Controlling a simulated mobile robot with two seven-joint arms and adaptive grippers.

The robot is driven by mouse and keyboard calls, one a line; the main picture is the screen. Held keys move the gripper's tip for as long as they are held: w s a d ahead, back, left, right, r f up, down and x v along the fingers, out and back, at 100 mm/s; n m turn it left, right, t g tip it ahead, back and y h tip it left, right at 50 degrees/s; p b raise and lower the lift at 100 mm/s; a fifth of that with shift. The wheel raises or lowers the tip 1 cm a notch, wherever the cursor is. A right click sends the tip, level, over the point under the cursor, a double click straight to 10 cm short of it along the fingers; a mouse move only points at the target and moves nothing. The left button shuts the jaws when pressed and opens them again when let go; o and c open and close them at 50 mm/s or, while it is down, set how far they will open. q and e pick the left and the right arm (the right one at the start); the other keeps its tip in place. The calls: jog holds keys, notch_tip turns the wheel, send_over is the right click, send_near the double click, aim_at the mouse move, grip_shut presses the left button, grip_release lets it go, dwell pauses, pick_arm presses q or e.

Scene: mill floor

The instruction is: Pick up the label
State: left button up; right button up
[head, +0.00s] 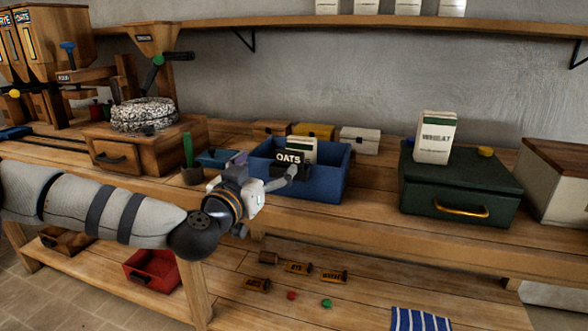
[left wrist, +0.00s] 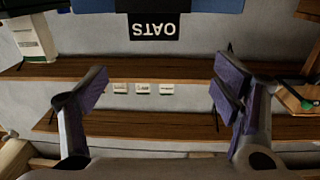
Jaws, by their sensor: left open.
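A black label (head: 288,158) with white "OATS" lettering shows at the blue crate, in front of a white and green bag (head: 303,147). In the left wrist view the label (left wrist: 153,27) appears upside down at the top, between the directions of the two fingers. My left gripper (head: 266,168) is at the crate's front left, its fingers spread and empty. In the left wrist view its fingers (left wrist: 162,82) stand wide apart, with the label beyond them. One finger overlaps the crate in the head view; I cannot tell whether it touches. My right gripper is not in view.
The blue crate (head: 322,183) stands on the workbench. A dark green case (head: 455,188) bearing a white wheat bag (head: 436,140) is to its right. A small wooden drawer box (head: 115,153) is to the left. Small wooden tags (head: 298,268) lie on the lower shelf.

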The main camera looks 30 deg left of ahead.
aim_at(288, 152)
pick_arm(q)
jog(key=w, duration=0.3)
jog(key=w+b, duration=0.1)
jog(key=w, duration=0.3)
jog(key=w+a+f+b, duration=0.1)
jog(key=w, duration=0.2)
jog(key=shift+w+a+f, duration=0.1)
jog(key=shift+w, duration=0.55)
jog(key=shift+s+r, duration=0.1)
jog(key=shift+r, duration=0.2)
jog(key=c, duration=1.3)
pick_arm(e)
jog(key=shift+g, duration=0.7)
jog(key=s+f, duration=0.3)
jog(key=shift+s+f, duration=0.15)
